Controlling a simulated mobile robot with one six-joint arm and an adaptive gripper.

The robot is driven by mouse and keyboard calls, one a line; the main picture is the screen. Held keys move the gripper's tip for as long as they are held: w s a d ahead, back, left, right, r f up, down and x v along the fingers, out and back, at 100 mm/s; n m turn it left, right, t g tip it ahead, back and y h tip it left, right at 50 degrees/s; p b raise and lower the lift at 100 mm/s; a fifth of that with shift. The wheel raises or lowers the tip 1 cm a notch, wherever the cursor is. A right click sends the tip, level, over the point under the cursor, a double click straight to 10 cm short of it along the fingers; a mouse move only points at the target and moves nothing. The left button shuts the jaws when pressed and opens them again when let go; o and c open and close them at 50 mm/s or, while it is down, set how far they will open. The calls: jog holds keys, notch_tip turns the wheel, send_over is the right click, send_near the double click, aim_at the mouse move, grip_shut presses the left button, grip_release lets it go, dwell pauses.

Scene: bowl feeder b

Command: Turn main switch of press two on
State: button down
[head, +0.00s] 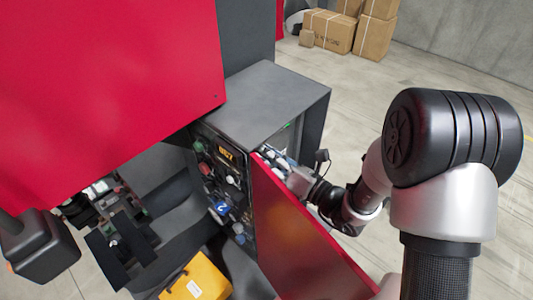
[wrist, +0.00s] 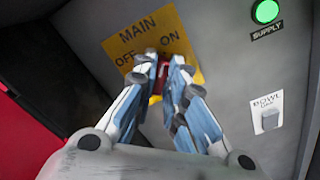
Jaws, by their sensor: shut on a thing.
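The main switch (wrist: 162,76) is a red knob on a yellow plate (wrist: 128,42) marked MAIN, OFF and ON, on a grey panel in the wrist view. My gripper (wrist: 161,64) is shut on the knob, its two fingers on either side of it. The fingers hide most of the knob, so I cannot tell which mark it points to. In the head view my gripper (head: 278,161) reaches in behind the open red door (head: 300,235), and the switch is hidden there.
A lit green SUPPLY lamp (wrist: 266,11) and a small BOWL switch (wrist: 270,120) are right of the plate. The open red door stands close beside my arm. A black control panel (head: 226,180) with a lit display and a yellow box (head: 197,279) are left of the door.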

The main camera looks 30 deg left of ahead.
jog(key=shift+m, duration=0.6)
jog(key=c, duration=1.6)
grip_release()
jog(key=shift+c, duration=0.2)
jog(key=shift+d, duration=0.1)
jog(key=v, duration=1.2)
